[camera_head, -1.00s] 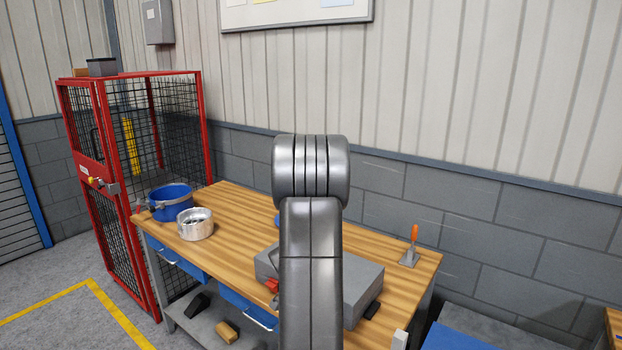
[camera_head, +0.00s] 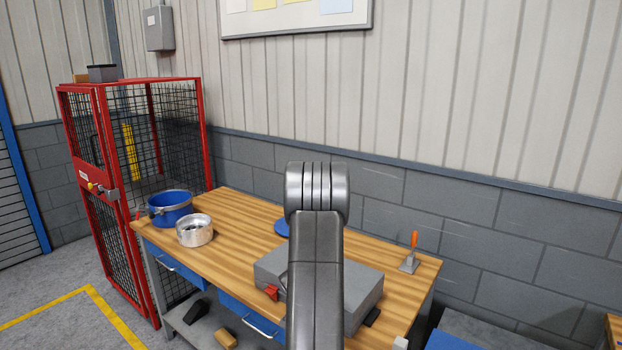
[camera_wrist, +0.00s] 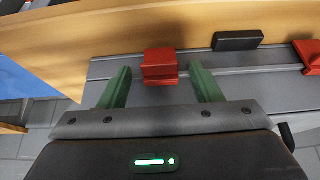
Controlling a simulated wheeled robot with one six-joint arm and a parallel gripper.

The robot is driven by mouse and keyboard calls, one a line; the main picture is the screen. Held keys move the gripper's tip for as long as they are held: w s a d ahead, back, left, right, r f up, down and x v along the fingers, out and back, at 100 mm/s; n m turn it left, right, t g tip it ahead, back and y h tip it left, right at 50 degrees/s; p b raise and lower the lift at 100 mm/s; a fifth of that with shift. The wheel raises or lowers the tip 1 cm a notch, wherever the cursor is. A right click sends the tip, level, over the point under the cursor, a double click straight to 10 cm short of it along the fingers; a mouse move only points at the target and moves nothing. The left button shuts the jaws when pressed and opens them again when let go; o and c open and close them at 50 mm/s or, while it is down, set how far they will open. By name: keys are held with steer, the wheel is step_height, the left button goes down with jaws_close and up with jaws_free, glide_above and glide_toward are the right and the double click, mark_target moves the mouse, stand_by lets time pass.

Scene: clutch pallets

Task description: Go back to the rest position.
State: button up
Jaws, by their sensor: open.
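My arm (camera_head: 317,250) stands in the middle of the head view, in front of the workbench; its gripper is hidden there. In the wrist view my gripper (camera_wrist: 160,73) has its two green fingers wide apart with nothing held between them. A red block-like part (camera_wrist: 160,64) shows beyond and between the fingertips, on a grey surface; I cannot tell how far off it is.
A grey case (camera_head: 365,288) with a red latch (camera_head: 271,292) lies on the wooden workbench (camera_head: 245,232), partly behind my arm. A blue bucket (camera_head: 170,209), a metal pot (camera_head: 195,232) and an orange-handled tool (camera_head: 411,258) stand there too. A red mesh cage (camera_head: 103,150) is at left.

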steer(key=v, duration=1.4)
steer(key=x, duration=1.4)
steer(key=shift+f, duration=0.15)
steer(key=shift+s+a+t, duration=0.2)
steer(key=shift+s+t, duration=0.05)
steer(key=shift+t, duration=0.05)
steer(key=shift+h, duration=0.3)
steer(key=shift+s+a+f+t+h, duration=0.2)
steer(key=shift+s+t+h, duration=0.1)
steer(key=shift+t, duration=0.3)
steer(key=shift+b, duration=0.35)
steer(key=t+b, duration=0.1)
steer(key=f+h+b, duration=0.1)
steer(key=shift+s+a+f+t+b, duration=0.1)
steer(key=shift+s+a+t+b, duration=0.2)
steer(key=shift+s+t+b, duration=0.1)
steer(key=t+h+b, duration=0.1)
steer(key=b, duration=0.2)
steer(key=f+t+h+b, duration=0.1)
steer(key=b, duration=0.3)
steer(key=shift+s+a+b, duration=0.2)
steer(key=shift+s+b, duration=0.1)
steer(key=b, duration=0.2)
steer(key=t+b, duration=0.1)
steer(key=b, duration=0.1)
steer(key=shift+s+a+f+h+b, duration=0.1)
steer(key=shift+s+f+h+b, duration=0.05)
steer(key=shift+f+h+b, duration=0.25)
